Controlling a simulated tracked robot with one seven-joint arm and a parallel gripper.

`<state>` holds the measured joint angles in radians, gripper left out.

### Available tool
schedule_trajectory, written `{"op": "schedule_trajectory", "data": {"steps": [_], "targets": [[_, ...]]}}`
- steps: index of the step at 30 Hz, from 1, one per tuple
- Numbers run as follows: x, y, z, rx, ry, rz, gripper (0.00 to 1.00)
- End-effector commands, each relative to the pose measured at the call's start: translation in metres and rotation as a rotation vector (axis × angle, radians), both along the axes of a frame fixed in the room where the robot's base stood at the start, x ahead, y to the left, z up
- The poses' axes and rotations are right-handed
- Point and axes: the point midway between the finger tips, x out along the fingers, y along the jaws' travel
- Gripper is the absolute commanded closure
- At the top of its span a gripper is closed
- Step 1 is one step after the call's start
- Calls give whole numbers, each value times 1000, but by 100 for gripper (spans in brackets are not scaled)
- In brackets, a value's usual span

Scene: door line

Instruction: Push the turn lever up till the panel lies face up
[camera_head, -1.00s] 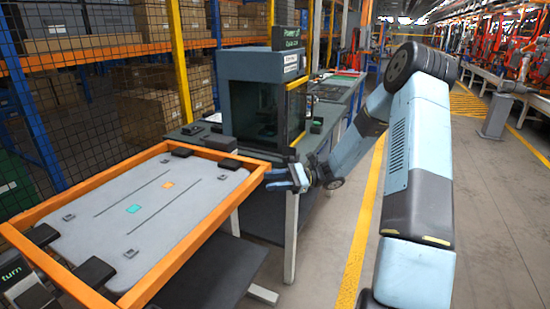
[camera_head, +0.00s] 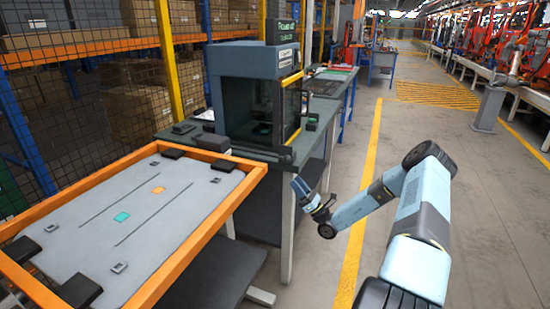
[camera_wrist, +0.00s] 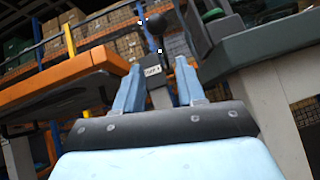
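The grey panel (camera_head: 140,212) lies flat in an orange frame (camera_head: 215,222) at the left of the head view, with a teal and an orange mark on its upper side. My gripper (camera_head: 304,192) is right of the frame, apart from it, by the bench's near end. In the wrist view my gripper (camera_wrist: 157,64) has its two blue fingers spread with nothing held. A dark lever with a round black knob (camera_wrist: 156,24) and a small white label plate (camera_wrist: 153,71) shows beyond and between the fingertips. Contact is not visible.
A bench with a dark box-like machine (camera_head: 255,95) stands behind the frame. A wire fence and shelves with cartons (camera_head: 140,112) are at the left.

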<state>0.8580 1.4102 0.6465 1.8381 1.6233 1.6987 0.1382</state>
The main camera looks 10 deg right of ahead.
Motion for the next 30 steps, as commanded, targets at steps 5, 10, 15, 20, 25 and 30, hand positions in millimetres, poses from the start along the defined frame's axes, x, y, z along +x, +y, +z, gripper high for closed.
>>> {"op": "schedule_trajectory", "data": {"steps": [5,10,15,20,25,30], "targets": [[6,11,2,17,3,2,61],[18,28,19,15,1,12,61],[34,45,39,14,2,15,61],[49,60,59,14,2,17,61],[63,73,77,14,3,18,61],[72,81,88,14,2,15,61]]}}
